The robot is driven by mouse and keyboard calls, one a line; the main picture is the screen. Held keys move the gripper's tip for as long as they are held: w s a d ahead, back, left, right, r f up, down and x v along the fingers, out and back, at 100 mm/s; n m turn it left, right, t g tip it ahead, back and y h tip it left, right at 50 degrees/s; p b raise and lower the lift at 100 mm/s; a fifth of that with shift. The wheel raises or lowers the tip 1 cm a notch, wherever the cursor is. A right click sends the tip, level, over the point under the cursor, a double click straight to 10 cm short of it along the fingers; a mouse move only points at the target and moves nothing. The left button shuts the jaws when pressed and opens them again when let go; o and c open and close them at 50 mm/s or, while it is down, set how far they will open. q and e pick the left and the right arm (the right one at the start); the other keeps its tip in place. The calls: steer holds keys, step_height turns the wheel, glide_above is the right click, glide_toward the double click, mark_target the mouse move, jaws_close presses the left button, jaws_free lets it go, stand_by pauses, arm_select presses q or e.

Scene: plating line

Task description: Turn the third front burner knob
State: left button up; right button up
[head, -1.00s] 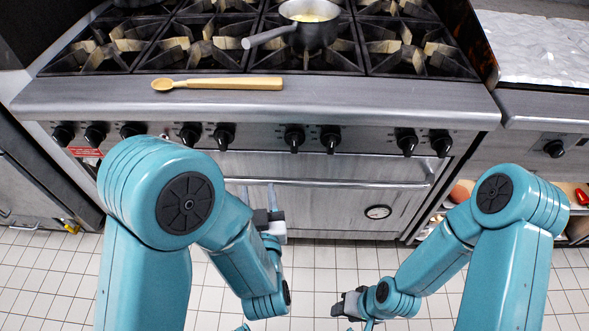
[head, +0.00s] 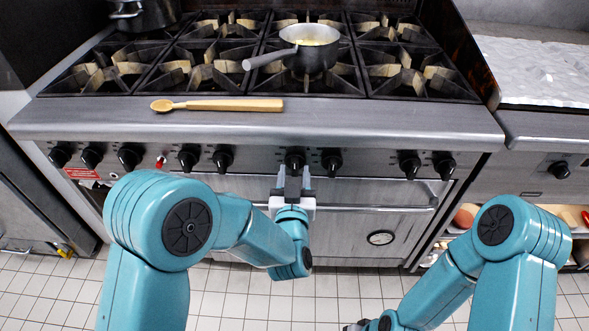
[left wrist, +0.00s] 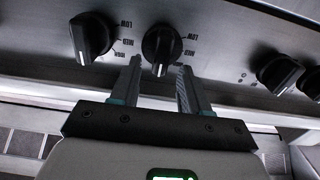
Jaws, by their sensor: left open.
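A row of black burner knobs runs along the stove's front panel. My left gripper (head: 294,174) is open, its two fingers pointing up at one middle knob (head: 295,160). In the left wrist view the fingertips (left wrist: 159,66) lie either side of the lower part of that knob (left wrist: 160,46), with gaps showing; I see no clear contact. Its pointer stands roughly upright in the head view. A neighbouring knob (head: 331,161) is just to the right; it also shows in the left wrist view (left wrist: 92,36). My right gripper (head: 355,327) is mostly cut off at the bottom edge.
A saucepan (head: 310,54) stands on the grates, its handle pointing left. A wooden spoon (head: 217,105) lies on the front ledge (head: 400,118). The oven door handle (head: 380,208) runs below the knobs. A dark pot (head: 145,13) stands at back left.

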arm_select(q)
steer(key=shift+w, duration=0.9)
jaws_close()
steer(key=shift+a+f+n+b, duration=0.1)
steer(key=shift+f+n+b, duration=0.1)
steer(key=shift+n+b, duration=0.55)
steer(key=shift+a+f+n+b, duration=0.2)
steer(key=shift+n+b, duration=2.2)
steer(key=shift+b, duration=1)
steer(key=shift+a+f+n+b, duration=0.1)
steer(key=shift+a+n+b, duration=0.05)
steer(key=shift+n+b, duration=2.8)
steer(key=shift+a+f+n+b, duration=0.15)
steer(key=shift+n+b, duration=1.75)
steer(key=shift+b, duration=1.95)
arm_select(e)
step_height(320, 180, down, 21)
steer(key=w+d+t, duration=0.1)
steer(key=w, duration=0.2)
steer(key=shift+d+m, duration=0.3)
arm_select(q)
steer(key=shift+r, duration=0.1)
arm_select(e)
steer(key=shift+f, duration=0.1)
